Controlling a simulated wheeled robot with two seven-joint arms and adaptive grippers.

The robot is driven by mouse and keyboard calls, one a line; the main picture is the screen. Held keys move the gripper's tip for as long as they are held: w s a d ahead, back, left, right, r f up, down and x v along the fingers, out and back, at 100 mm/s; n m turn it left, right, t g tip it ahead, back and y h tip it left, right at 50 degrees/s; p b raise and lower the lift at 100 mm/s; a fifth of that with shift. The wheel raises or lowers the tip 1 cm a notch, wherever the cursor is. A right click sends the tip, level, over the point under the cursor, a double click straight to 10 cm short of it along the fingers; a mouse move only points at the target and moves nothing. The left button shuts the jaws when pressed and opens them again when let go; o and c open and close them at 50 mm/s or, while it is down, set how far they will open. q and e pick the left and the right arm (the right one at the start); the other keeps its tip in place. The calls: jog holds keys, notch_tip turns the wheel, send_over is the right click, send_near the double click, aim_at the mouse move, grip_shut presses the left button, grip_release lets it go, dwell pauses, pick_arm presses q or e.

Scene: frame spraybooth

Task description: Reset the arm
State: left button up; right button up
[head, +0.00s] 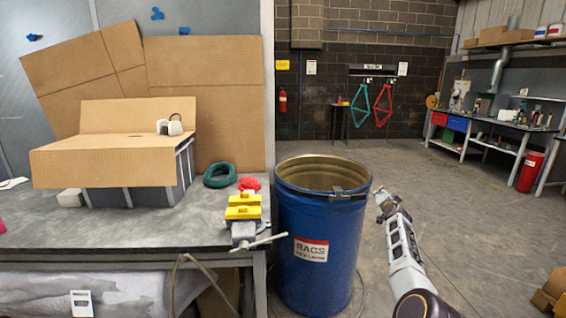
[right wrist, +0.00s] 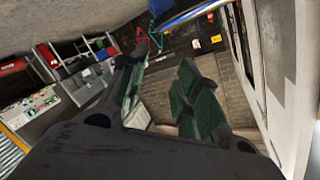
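My right arm comes up from the bottom right of the head view. Its gripper (head: 382,197) is to the right of the blue rags drum (head: 318,258), close to the drum's side in the picture. In the right wrist view the two green-padded fingers of the gripper (right wrist: 160,75) stand apart with nothing between them. My left arm and left gripper are not in the head view.
A workbench (head: 130,236) on the left holds a cardboard-covered box (head: 105,160), a yellow-jawed vise (head: 243,212), green coiled line (head: 219,176) and a red rag (head: 249,183). Open concrete floor (head: 440,200) lies right of the drum. Cardboard boxes (head: 552,292) sit at the lower right.

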jog(key=s+a+f+n+g+y, duration=0.15)
jog(key=s+f, duration=0.25)
jog(key=f, duration=0.5)
jog(key=s+a+f+n+g, duration=0.1)
jog(key=s+a+f+n, duration=0.2)
jog(key=f, duration=0.7)
jog(key=s+a+f+n+g, duration=0.1)
jog(key=s+a+f+n, duration=0.2)
jog(key=f, duration=0.6)
jog(key=s+a+f+n+g+y, duration=0.1)
jog(key=s+a+f+n+g, duration=0.1)
jog(key=s+f, duration=0.9)
jog(key=s+a+f+n+g, duration=0.2)
jog(key=s+f, duration=0.7)
jog(key=f, duration=0.3)
jog(key=s+f+n+g, duration=0.1)
jog(key=s+f, duration=0.6)
jog(key=s, duration=0.5)
jog(key=s+f+n+g, duration=0.1)
jog(key=s+f+g, duration=0.1)
jog(key=s+f, duration=0.7)
jog(key=s+f+g, duration=0.2)
jog(key=s, duration=1.5)
jog(key=s+d+f+g+p, duration=0.1)
jog(key=s+f+g, duration=0.1)
jog(key=s, duration=1.5)
jog(key=shift+f, duration=0.55)
jog(key=shift+w, duration=0.1)
